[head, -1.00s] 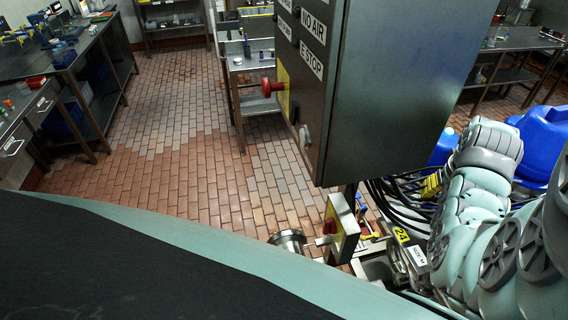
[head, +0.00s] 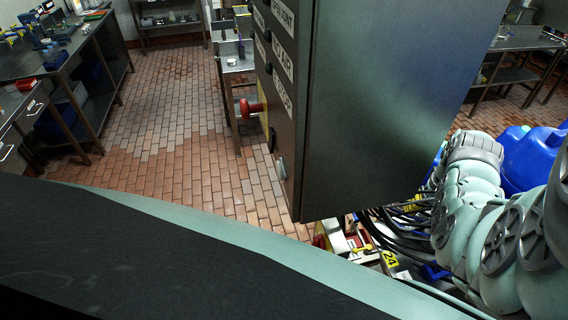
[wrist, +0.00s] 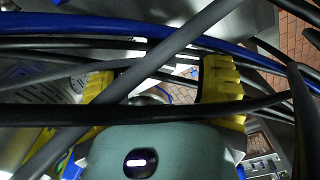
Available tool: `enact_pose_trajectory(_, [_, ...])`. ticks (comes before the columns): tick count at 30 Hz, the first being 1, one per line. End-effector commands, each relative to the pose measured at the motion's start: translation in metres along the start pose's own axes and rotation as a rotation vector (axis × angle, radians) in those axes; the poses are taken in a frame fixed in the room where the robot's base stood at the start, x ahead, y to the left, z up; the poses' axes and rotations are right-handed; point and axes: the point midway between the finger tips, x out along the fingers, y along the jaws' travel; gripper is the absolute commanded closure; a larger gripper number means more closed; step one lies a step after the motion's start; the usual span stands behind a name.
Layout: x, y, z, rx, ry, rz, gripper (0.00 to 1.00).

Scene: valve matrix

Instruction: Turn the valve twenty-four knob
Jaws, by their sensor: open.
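The yellow "24" tag (head: 389,258) shows low in the head view, below the grey cabinet and beside black cables. I cannot make out the valve twenty-four knob itself there; my own body hides the area below the tag. In the wrist view my gripper (wrist: 160,82) is open, with one yellow finger on each side. Dark and blue cables cross in front of it. A small rounded metallic part shows dimly between the fingers, mostly hidden; I cannot tell what it is. No hold on anything is visible.
The grey cabinet (head: 385,90) hangs large in the middle, with a red knob (head: 250,107) on its left side. Black cables (head: 385,232) crowd its lower right. A blue container (head: 535,160) stands at the right. The brick floor (head: 170,130) is open at left.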

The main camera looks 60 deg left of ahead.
Motion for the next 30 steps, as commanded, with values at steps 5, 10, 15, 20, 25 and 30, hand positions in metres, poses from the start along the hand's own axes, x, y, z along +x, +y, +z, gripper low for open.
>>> enact_pose_trajectory(5, [0.01, 0.0, 0.002, 0.001, -0.003, -0.002, 0.32])
enact_pose_trajectory(10, [0.019, 0.0, 0.0, 0.0, -0.003, -0.002, 0.32])
enact_pose_trajectory(15, [0.025, 0.001, 0.0, 0.0, -0.001, -0.001, 0.32])
enact_pose_trajectory(20, [0.031, 0.0, 0.001, 0.001, -0.003, -0.002, 0.32])
enact_pose_trajectory(25, [0.034, 0.0, 0.001, 0.002, 0.0, -0.001, 0.32])
enact_pose_trajectory(30, [0.034, 0.0, 0.001, 0.002, 0.001, -0.001, 0.32])
